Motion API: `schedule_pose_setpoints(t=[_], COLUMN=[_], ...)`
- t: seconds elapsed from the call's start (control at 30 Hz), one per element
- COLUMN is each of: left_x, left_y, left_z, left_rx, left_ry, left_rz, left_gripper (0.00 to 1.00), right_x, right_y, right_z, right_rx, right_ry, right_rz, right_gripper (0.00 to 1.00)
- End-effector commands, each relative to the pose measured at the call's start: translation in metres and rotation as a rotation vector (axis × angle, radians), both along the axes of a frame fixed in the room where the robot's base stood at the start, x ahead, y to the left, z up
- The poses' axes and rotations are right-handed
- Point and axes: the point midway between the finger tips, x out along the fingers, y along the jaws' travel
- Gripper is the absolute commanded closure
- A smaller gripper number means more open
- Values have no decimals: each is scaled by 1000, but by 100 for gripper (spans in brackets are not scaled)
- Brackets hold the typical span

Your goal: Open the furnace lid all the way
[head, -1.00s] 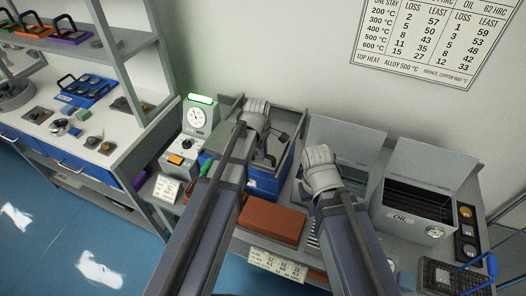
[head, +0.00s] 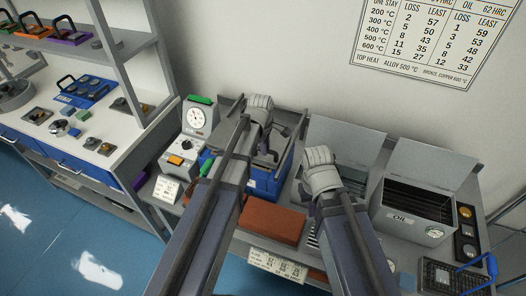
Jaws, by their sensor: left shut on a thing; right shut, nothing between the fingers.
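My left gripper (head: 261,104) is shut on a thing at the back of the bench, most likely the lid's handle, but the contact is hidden. My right gripper (head: 319,158) is shut and empty, in front of the open-lidded tank left of the oil tank.
A blue box (head: 264,182) with grey walls stands below my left gripper. A red-brown block (head: 272,223) lies in front. The oil tank (head: 410,210) has its lid raised, at right. A shelf rack (head: 110,75) stands at left, and a wall chart (head: 440,38) hangs behind.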

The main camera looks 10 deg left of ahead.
Motion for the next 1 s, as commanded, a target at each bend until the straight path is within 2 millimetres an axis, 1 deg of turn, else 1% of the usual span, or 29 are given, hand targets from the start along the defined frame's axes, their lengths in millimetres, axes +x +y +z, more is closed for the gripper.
schedule_pose_setpoints(t=[0.03, 0.17, 0.4, 0.5, 0.6, 0.67, 0.97, 1.0], left_x=[16, 45, 105, 123, 133, 135, 134, 134], left_y=[-3, -8, -20, -23, -26, -26, -26, -26], left_z=[0, 0, 0, 0, 0, 0, 0, 0], left_rx=[-1, -1, 0, 0, 1, 1, 1, 1], left_ry=[-4, -4, -3, -3, -2, -2, 0, 0], left_rz=[0, 0, -1, -1, -1, -1, 0, 0], left_gripper=[100, 100, 100, 100, 100, 100, 100, 76], right_x=[0, 0, 0, 0, 0, 0, 0, 0], right_y=[0, 0, 0, 0, 0, 0, 0, 0], right_z=[0, 0, 0, 0, 0, 0, 0, 0], right_rx=[0, 0, 0, 0, 0, 0, 0, 0], right_ry=[0, 0, 0, 0, 0, 0, 0, 0], right_rz=[0, 0, 0, 0, 0, 0, 0, 0], right_gripper=[100, 100, 100, 100, 100, 100, 100, 100])
